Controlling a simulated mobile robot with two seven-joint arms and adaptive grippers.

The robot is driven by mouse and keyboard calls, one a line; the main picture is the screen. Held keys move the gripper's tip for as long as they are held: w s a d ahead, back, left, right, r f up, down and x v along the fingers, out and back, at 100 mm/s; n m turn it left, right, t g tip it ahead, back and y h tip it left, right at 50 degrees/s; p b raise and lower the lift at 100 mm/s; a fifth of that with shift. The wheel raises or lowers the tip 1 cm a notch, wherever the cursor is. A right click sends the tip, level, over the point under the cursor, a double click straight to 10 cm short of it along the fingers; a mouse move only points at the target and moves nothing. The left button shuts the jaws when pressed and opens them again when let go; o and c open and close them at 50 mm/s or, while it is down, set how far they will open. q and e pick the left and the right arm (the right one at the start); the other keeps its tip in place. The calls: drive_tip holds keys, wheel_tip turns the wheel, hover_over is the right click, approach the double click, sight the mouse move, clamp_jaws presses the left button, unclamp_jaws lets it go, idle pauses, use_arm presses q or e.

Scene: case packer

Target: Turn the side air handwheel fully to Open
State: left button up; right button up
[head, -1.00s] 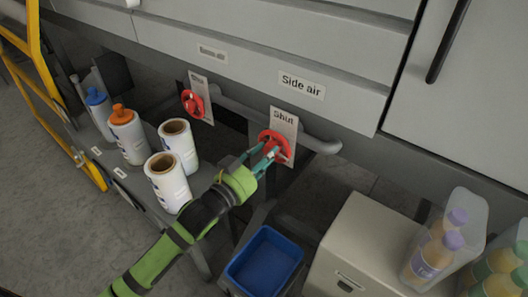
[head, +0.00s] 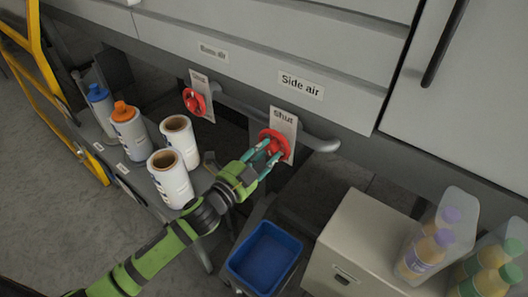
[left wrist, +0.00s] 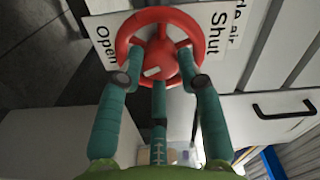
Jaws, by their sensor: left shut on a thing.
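The red side air handwheel (head: 274,143) sits in front of a plate (head: 284,121) reading "Shut", below the "Side air" label (head: 301,85). My left gripper (head: 268,153) is at this wheel, its teal fingers shut on it. In the left wrist view, the wheel (left wrist: 158,22) fills the top middle, with the fingers (left wrist: 155,75) reaching onto its rim and hub. The plate there shows "Shut" on the right and "Open" on the left. My right gripper is not in view.
A second red handwheel (head: 194,101) is to the left on the same pipe. Bottles and white rolls (head: 171,178) stand on a shelf at left. A blue bin (head: 264,258) and a beige cabinet (head: 362,245) are below.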

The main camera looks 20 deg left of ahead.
use_arm(q)
drive_tip(key=m, duration=0.4)
drive_tip(key=shift+r, duration=0.15)
drive_tip(key=shift+m, duration=0.3)
idle(0.3)
drive_tip(key=o, duration=1.1)
drive_tip(key=shift+d, duration=0.1)
drive_tip(key=shift+o, duration=0.2)
drive_tip(key=shift+s+f, duration=0.2)
drive_tip(key=v, duration=1.1)
drive_tip(key=shift+s+a, duration=0.2)
drive_tip(key=shift+s, duration=0.05)
